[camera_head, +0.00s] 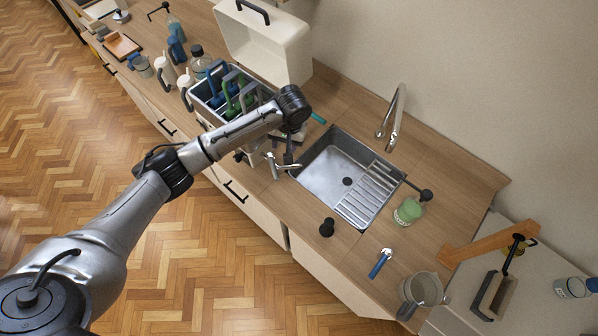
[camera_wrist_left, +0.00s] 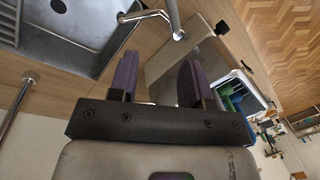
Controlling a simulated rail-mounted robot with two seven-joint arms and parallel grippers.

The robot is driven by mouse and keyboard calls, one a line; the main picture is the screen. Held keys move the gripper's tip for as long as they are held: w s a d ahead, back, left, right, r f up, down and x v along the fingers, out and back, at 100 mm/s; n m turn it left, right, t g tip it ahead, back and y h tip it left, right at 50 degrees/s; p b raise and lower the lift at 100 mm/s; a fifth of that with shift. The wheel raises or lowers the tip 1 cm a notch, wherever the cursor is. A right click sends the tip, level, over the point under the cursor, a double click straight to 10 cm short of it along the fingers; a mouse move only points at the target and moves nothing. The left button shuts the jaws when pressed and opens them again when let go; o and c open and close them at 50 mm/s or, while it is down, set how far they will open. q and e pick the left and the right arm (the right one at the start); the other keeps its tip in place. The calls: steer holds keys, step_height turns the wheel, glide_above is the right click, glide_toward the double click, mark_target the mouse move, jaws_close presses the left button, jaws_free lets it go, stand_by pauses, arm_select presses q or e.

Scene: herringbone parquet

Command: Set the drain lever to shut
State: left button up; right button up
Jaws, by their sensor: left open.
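A bent chrome lever (camera_head: 283,167) stands at the left end of the sink (camera_head: 318,176); it looks like the drain lever, but its set position is unclear. It also shows at the top of the left wrist view (camera_wrist_left: 173,18). My left gripper (camera_head: 289,153) hangs close above the lever and beside the sink's left rim. In the left wrist view its two purple-padded fingers (camera_wrist_left: 158,78) are apart with nothing held between them. The lever lies ahead of the fingertips, apart from them in that view. My right gripper is in neither view.
A crate of tools (camera_head: 207,112) and a cream case (camera_head: 265,45) stand left of the sink. A tall faucet (camera_head: 398,115) rises behind it. A black-knobbed rod (camera_head: 425,195) and a green jar (camera_head: 408,211) sit at its right.

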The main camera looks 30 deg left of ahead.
mark_target(276, 173)
arm_select(q)
steer(key=s+f+n, duration=0.1)
steer(key=f, duration=0.3)
steer(key=s+a+f+n, duration=0.1)
steer(key=f+n, duration=0.1)
steer(key=f, duration=0.3)
steer(key=s+f+n, duration=0.1)
steer(key=f+n, duration=0.1)
steer(key=f, duration=0.2)
steer(key=shift+s+a+f+g, duration=0.2)
steer(key=shift+s+a+g, duration=0.1)
steer(key=shift+a+g, duration=0.1)
steer(key=shift+c, duration=0.2)
jaws_close()
